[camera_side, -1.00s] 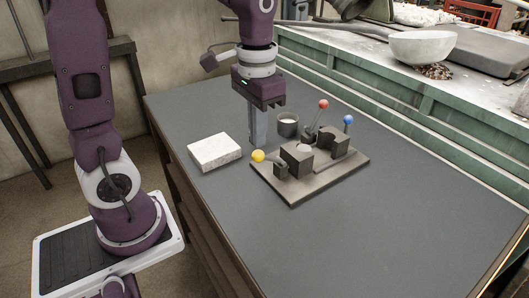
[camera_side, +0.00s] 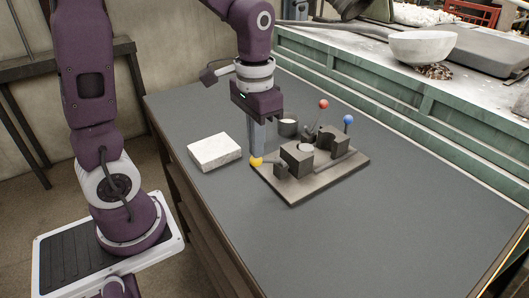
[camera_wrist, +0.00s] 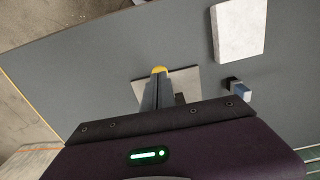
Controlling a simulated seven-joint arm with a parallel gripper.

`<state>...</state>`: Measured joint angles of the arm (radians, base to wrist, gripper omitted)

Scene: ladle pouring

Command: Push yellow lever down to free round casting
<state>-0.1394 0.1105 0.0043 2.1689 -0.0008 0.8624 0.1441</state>
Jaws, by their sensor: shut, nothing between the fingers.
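The yellow lever's round knob (camera_side: 256,161) is at the left front corner of the dark fixture (camera_side: 318,184). My gripper (camera_side: 257,150) is shut and empty, pointing down, with its fingertips right at the top of the yellow knob; they appear to touch it. In the wrist view the yellow knob (camera_wrist: 159,69) shows just past the tips of my closed fingers (camera_wrist: 158,82). A pale round casting (camera_side: 306,147) sits in the dark blocks of the fixture. The lever's arm is small and partly hidden.
A red knob (camera_side: 323,104) and a blue knob (camera_side: 348,119) stand at the fixture's back. A small cup (camera_side: 288,127) is behind it. A white block (camera_side: 214,151) lies to the left. The bench front and right are clear. A white bowl (camera_side: 421,47) stands on the green bench.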

